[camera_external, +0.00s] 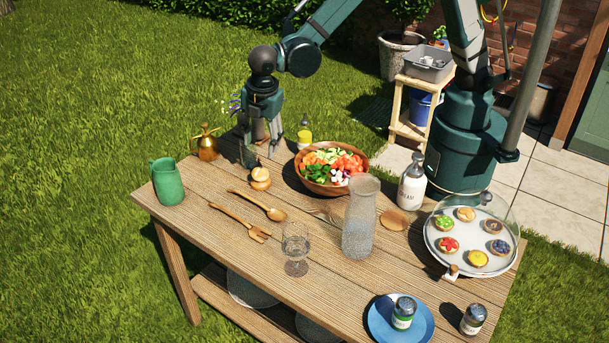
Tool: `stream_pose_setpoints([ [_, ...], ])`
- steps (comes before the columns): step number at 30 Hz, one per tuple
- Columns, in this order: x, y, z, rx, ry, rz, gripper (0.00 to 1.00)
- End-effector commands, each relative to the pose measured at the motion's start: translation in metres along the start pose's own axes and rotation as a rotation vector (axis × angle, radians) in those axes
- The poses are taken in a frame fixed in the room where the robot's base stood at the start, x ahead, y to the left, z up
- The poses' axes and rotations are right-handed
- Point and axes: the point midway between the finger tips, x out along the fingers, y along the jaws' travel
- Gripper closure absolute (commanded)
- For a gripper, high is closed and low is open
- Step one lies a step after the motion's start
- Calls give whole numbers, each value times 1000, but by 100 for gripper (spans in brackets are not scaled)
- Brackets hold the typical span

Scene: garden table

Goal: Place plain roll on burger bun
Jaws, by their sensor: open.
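Two small golden-brown breads stand one above the other on the left part of the table. The upper one, seemingly the plain roll (260,173), appears to rest on the lower one, seemingly the burger bun (261,184). They are small in the picture, so the exact contact between them is hard to tell. My gripper (260,148) points down just behind and above the breads, near the table's far edge. Its fingers are apart, and I see nothing held between them.
A salad bowl (326,188) stands right of the breads. A wooden spoon (258,206) and fork (240,222) lie in front. A green jug (167,182), brass sprayer (205,145) and yellow-labelled bottle (304,132) stand nearby. A glass carafe (360,220) stands mid-table.

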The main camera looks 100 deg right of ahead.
Motion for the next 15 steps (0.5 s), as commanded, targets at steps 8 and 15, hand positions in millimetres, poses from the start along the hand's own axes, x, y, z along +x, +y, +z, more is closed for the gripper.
stream_pose_setpoints([
  [8,0,0,0,0,0,0,51],
  [15,-8,-1,6,16,7,4,51],
])
